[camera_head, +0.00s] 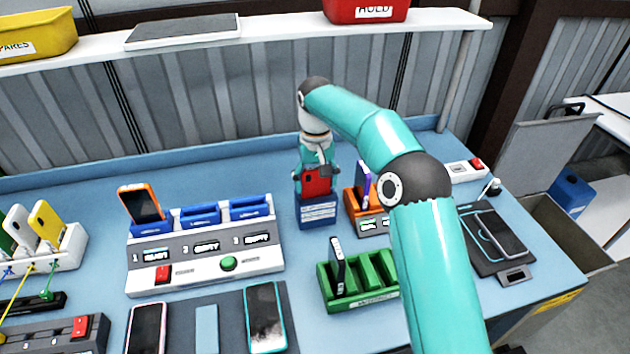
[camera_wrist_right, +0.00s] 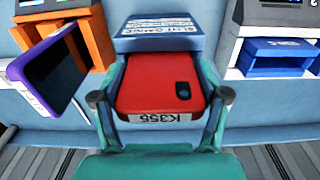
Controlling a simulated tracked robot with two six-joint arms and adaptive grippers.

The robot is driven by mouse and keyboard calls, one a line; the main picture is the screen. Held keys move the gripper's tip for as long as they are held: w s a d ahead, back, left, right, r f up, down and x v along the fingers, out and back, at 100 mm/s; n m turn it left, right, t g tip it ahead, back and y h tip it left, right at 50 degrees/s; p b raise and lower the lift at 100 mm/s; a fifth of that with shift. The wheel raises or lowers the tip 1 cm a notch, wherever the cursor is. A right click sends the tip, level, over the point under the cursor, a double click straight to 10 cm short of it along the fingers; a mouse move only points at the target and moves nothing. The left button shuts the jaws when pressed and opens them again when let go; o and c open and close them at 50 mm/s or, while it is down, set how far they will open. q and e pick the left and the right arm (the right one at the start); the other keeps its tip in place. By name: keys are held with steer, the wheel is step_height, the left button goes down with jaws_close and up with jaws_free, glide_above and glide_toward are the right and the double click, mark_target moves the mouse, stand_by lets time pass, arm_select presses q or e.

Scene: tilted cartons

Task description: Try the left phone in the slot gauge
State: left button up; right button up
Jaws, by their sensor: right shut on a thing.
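My right gripper (camera_head: 317,176) is shut on a red phone (camera_head: 314,185). In the right wrist view the red phone (camera_wrist_right: 158,85) has a dark camera patch and the label K355, between the two fingers (camera_wrist_right: 158,105). The blue slot gauge (camera_head: 317,213) stands on the bench directly under the phone; it also shows in the right wrist view (camera_wrist_right: 158,40). The phone's far end meets the gauge's top; how deep it sits in the slot is hidden. My left gripper is not in view.
An orange holder (camera_head: 362,222) with a purple-edged phone (camera_head: 363,183) stands close right of the gauge. A charging station (camera_head: 206,268) with an orange phone (camera_head: 142,203) is left. A green rack (camera_head: 358,292) is in front. A dark mat (camera_head: 232,310) holds phones.

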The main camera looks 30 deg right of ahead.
steer(key=o, duration=1.6)
steer(key=shift+c, duration=0.2)
steer(key=shift+r+p, duration=0.25)
steer(key=shift+p, duration=0.05)
steer(key=shift+r+p, duration=0.45)
steer(key=shift+p, duration=0.15)
steer(key=c, duration=1.1)
steer(key=shift+c, duration=0.2)
